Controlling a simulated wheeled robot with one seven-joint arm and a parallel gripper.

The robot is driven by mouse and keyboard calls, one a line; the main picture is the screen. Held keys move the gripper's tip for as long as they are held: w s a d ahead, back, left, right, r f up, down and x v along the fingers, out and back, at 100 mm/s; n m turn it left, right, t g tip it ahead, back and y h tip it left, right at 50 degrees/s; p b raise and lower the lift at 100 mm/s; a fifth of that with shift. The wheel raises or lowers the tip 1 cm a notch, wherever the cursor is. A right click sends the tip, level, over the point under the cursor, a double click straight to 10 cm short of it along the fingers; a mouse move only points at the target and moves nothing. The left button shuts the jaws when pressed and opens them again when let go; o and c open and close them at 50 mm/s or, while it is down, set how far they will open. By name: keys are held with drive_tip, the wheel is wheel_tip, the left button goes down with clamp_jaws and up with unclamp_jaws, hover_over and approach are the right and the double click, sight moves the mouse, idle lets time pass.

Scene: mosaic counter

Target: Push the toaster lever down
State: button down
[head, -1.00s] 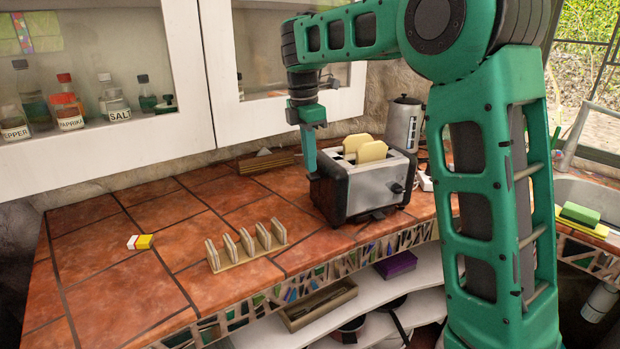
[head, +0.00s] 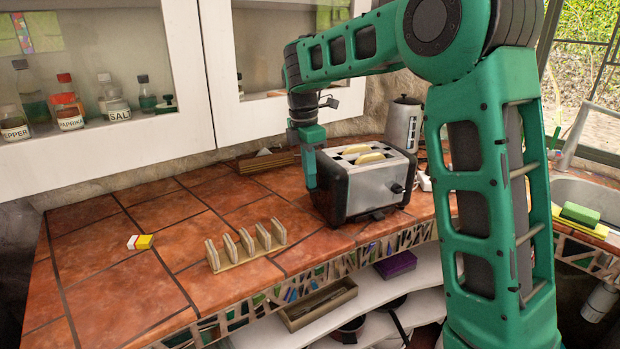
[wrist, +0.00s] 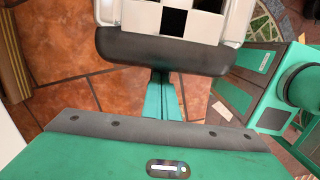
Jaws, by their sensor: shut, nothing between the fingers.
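The silver and black toaster (head: 375,187) stands on the tiled counter. Two slices of bread (head: 369,158) sit low in its slots, with only their tops showing. My gripper (head: 311,183) points down at the toaster's left end, its fingers shut with nothing between them. In the wrist view the shut fingers (wrist: 163,97) reach to the black end (wrist: 165,52) of the toaster. The lever itself is hidden behind the fingers and the toaster's end. A dark knob (head: 397,188) shows on the toaster's long front side.
A toast rack (head: 247,258) stands on the counter left of the toaster, near a small yellow and white block (head: 140,242). A metal canister (head: 403,125) stands behind the toaster. White wall cabinets (head: 120,85) hang above. The left counter is mostly clear.

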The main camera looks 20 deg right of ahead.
drive_tip(key=shift+f, duration=0.6)
drive_tip(key=shift+a, duration=0.1)
drive_tip(key=a, duration=0.1)
drive_tip(key=a+r, duration=0.1)
drive_tip(key=shift+s+a, duration=0.1)
drive_tip(key=shift+a, duration=0.25)
drive_tip(key=shift+r, duration=0.1)
wheel_tip(320, 180, up, 10)
drive_tip(key=a, duration=0.1)
drive_tip(key=shift+r, duration=0.25)
